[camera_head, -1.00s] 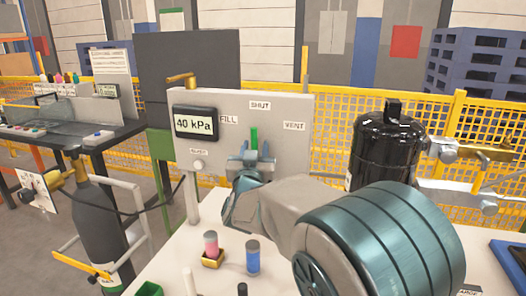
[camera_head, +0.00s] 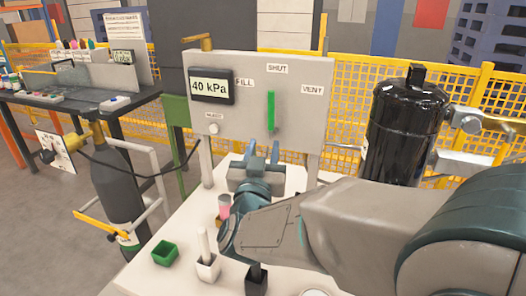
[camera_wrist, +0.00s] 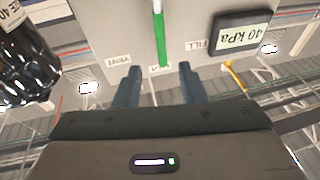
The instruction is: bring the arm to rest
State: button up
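My gripper (camera_head: 263,150) is in front of the grey valve panel (camera_head: 308,130), below the green lever (camera_head: 271,111). In the wrist view its two blue fingers (camera_wrist: 157,84) are spread apart with nothing between them. The green lever (camera_wrist: 159,40) lies beyond the fingertips and is apart from them. The lever stands upright, under the SHUT label (camera_head: 277,69). The panel's display (camera_head: 210,86) reads 40 kPa.
The white table (camera_head: 175,222) holds a green box (camera_head: 165,253), a white holder (camera_head: 207,266), a black holder (camera_head: 256,281) and a pink cylinder (camera_head: 224,206). A dark gas bottle (camera_head: 118,190) stands at left.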

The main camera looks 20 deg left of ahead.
dwell(0.3)
jog(key=d+n+g+y+p, duration=0.2)
jog(key=d+g+y+p, duration=0.1)
jog(key=d+g+p, duration=0.65)
jog(key=s+d+f+m+g+h+p, duration=0.3)
jog(key=s+d+g+h, duration=0.2)
jog(key=s+d, duration=1.3)
jog(key=d+g, duration=0.2)
jog(key=g, duration=0.1)
jog(key=shift+d, duration=0.2)
